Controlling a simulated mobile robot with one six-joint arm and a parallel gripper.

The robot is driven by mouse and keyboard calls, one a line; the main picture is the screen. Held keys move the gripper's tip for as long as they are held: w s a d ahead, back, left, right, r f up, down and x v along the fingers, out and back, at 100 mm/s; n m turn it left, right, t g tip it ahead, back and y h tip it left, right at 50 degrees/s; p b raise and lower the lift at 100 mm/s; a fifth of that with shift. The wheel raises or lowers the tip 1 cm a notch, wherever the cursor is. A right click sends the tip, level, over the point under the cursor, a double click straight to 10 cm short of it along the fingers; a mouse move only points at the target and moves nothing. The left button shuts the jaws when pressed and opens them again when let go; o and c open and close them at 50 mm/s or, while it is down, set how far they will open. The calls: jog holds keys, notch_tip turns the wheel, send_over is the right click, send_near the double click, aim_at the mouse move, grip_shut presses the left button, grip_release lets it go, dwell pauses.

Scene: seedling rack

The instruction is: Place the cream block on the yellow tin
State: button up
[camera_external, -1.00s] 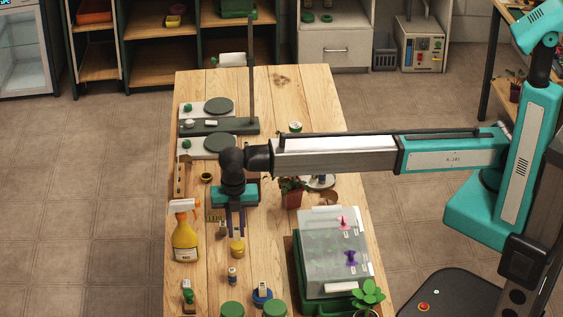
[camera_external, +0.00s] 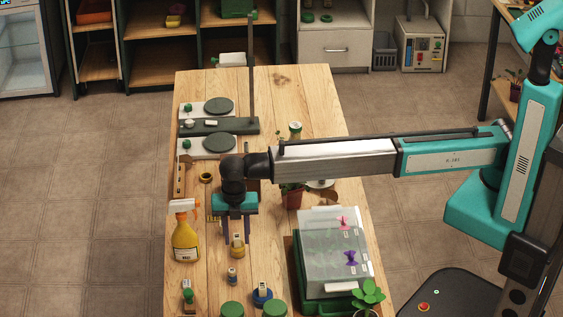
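The cream block (camera_external: 237,239) shows directly over the yellow tin (camera_external: 238,252) and appears to rest upright on its top. My gripper (camera_external: 237,240) points down over the tin. Its two dark fingers are spread, one on each side of the block, with a gap visible between block and fingers. The far side of the block is hidden.
A spray bottle (camera_external: 185,240) stands to the left. A small bottle (camera_external: 232,276) and a blue tin (camera_external: 262,298) with a pale block on it stand in front. A clear-lidded green tray (camera_external: 335,262) and a potted plant (camera_external: 292,195) are to the right.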

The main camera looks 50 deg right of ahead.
aim_at(237, 236)
jog(key=shift+r, duration=0.15)
notch_tip(237, 236, up, 12)
jog(key=b, duration=0.2)
dwell(0.6)
dwell(0.7)
